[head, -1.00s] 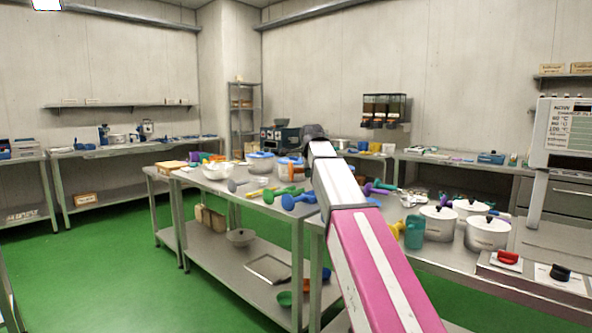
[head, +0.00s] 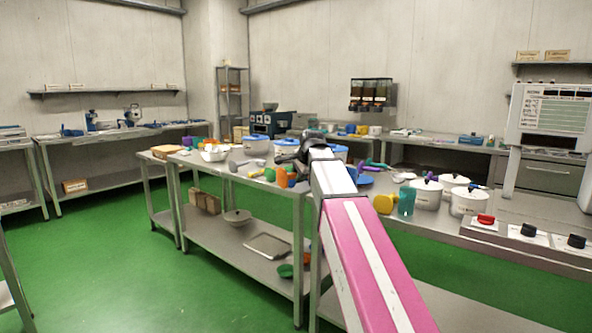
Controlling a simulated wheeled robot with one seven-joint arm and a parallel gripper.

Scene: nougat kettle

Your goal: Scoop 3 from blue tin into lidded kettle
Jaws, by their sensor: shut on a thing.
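A pale tub with a blue rim (head: 256,147) stands on the middle table; another blue-rimmed tub (head: 341,154) is partly behind my arm. I cannot tell which is the blue tin. My dark gripper (head: 287,155) is above the middle table, between these tubs in the picture. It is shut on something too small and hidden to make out.
An orange scoop (head: 282,178), a green one (head: 270,174) and a white bowl (head: 214,153) are on the middle table. A yellow scoop (head: 384,204) and a teal cup (head: 406,201) stand beside the kettles. Red and black knobs (head: 486,220) line the right table's front. Green floor is clear at left.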

